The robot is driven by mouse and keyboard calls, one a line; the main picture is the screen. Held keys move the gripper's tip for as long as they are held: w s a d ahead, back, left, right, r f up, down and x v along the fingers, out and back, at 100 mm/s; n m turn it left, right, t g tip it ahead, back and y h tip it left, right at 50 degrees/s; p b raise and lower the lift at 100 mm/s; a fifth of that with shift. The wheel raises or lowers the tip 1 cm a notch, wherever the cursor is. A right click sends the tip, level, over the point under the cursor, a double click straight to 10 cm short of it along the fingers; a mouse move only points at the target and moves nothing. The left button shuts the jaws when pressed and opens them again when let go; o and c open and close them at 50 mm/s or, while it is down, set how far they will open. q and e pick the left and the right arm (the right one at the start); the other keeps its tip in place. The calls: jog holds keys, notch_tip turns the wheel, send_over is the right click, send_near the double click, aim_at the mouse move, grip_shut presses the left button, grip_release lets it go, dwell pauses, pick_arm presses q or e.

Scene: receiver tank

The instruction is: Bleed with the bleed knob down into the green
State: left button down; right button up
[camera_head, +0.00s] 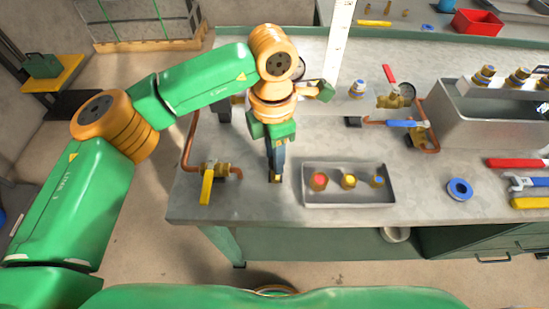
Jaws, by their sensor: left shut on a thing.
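My left gripper (276,175) points down at the front of the grey bench, between the yellow-handled valve and the metal tray. It is shut on a small brass-coloured piece low at the bench top. The fingers cover most of this piece, so I cannot tell for sure that it is the bleed knob. A round dark-rimmed part (315,84), perhaps a gauge, shows partly behind my wrist. I can make out neither a needle nor a green band. The receiver tank is not clearly seen. My right gripper is not in view.
The yellow-handled valve (207,184) on copper pipe stands left of the gripper. The metal tray (350,199) with several small fittings lies close on its right. A blue tape roll (460,190) and hand tools lie further right. A white graduated strip (338,42) stands behind.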

pick_arm(q)
jog(key=shift+m+b, duration=0.35)
jog(key=shift+m, duration=0.65)
jog(key=c, duration=0.5)
grip_release()
jog(key=shift+c, duration=0.2)
jog(key=shift+r, duration=0.15)
notch_tip(320, 180, up, 7)
jog(key=shift+w+f, duration=0.1)
jog(key=shift+w, duration=0.05)
